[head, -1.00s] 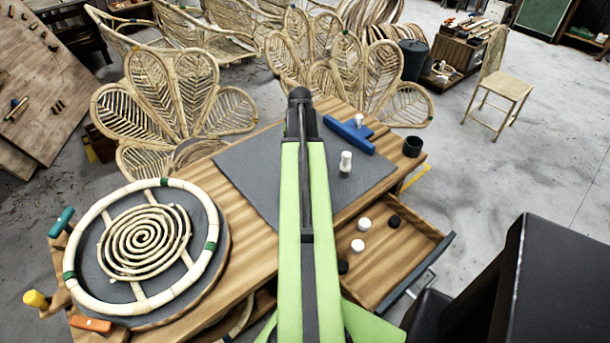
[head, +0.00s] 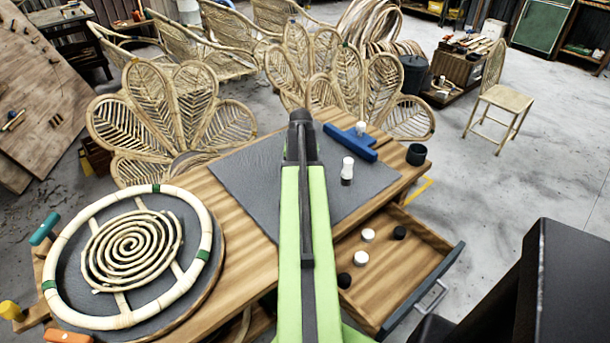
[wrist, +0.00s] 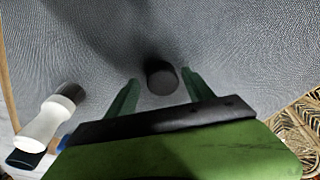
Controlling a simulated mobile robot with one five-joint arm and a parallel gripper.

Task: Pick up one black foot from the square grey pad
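In the wrist view a short black foot (wrist: 161,78) sits on the square grey pad (wrist: 235,45), close to and between the tips of my two green fingers. My gripper (wrist: 160,80) is open, with a gap on both sides of the foot. The grey pad (head: 245,175) lies on the wooden table in the head view. There my green arm reaches over it and hides the foot and the fingertips. A white turned piece with a dark end (head: 347,170) stands on the pad, right of the arm; it also shows at left in the wrist view (wrist: 42,125).
A blue tool (head: 350,141) and a black cup (head: 416,154) are at the table's right end. An open drawer (head: 390,277) holds white and black small pieces. A rattan ring with a spiral (head: 205,225) fills the table's left. Rattan chairs (head: 168,110) stand behind.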

